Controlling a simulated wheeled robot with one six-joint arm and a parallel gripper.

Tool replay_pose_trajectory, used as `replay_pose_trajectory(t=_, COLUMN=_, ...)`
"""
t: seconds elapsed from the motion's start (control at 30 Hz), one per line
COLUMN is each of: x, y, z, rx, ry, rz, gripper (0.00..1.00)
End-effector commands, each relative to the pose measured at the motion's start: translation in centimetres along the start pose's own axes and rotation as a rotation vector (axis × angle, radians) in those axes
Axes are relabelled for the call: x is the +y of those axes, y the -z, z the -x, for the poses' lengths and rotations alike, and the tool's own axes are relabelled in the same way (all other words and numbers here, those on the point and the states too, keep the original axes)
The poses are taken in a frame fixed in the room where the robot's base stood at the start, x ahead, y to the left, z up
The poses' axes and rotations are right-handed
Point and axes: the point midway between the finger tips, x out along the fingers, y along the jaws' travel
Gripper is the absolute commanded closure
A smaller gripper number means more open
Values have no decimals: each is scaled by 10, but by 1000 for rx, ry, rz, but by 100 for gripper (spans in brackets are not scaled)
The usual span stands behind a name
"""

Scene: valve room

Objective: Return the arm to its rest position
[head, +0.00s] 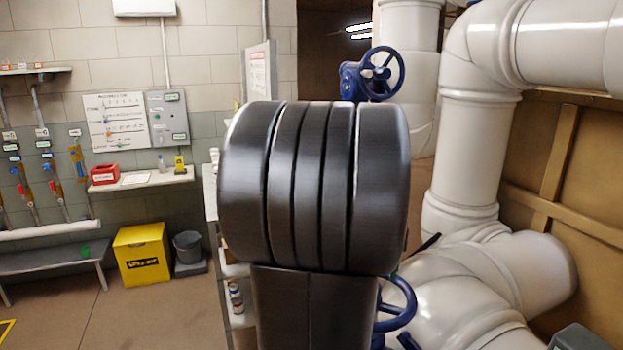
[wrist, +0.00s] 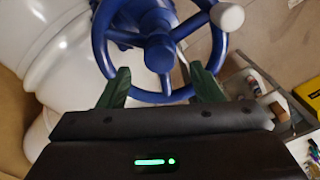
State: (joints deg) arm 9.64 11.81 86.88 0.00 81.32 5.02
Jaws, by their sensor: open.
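My arm's dark links fill the middle of the head view, and my gripper is hidden there. In the wrist view my gripper (wrist: 160,69) shows two dark green fingers spread apart. A blue handwheel (wrist: 163,97) with a white knob (wrist: 227,17) lies in front of the fingers. Its lower rim shows between them in the picture, and neither finger is closed on it. How deep the rim sits between the fingers I cannot tell. In the head view, part of a blue wheel (head: 408,300) shows low, right of my arm, mostly hidden.
Large white pipes (head: 475,150) fill the right side. Another blue handwheel (head: 381,73) stands behind my arm, higher up. A shelf unit (head: 211,195) is just left of my arm.

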Motion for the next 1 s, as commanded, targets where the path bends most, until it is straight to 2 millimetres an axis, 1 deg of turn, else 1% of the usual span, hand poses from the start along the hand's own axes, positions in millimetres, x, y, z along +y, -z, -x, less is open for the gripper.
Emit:
replay_pose_trajectory(t=0.03, x=0, y=-1, z=-11, rx=-5, ry=0, rz=0, gripper=41)
replay_pose_trajectory(t=0.1, x=0, y=-1, z=-23, rx=-5, ry=0, rz=0, gripper=41)
replay_pose_trajectory(t=0.2, x=0, y=-1, z=-37, rx=-3, ry=0, rz=0, gripper=41)
replay_pose_trajectory(t=0.23, x=0, y=0, z=-39, rx=0, ry=0, rz=11, gripper=41)
replay_pose_trajectory(t=0.4, x=0, y=0, z=-37, rx=1, ry=0, rz=73, gripper=41)
replay_pose_trajectory(t=0.53, x=0, y=0, z=-36, rx=0, ry=0, rz=87, gripper=41)
replay_pose_trajectory(t=0.87, x=0, y=0, z=-35, rx=0, ry=0, rz=82, gripper=41)
replay_pose_trajectory(t=1.0, x=0, y=0, z=-34, rx=-1, ry=0, rz=37, gripper=41)
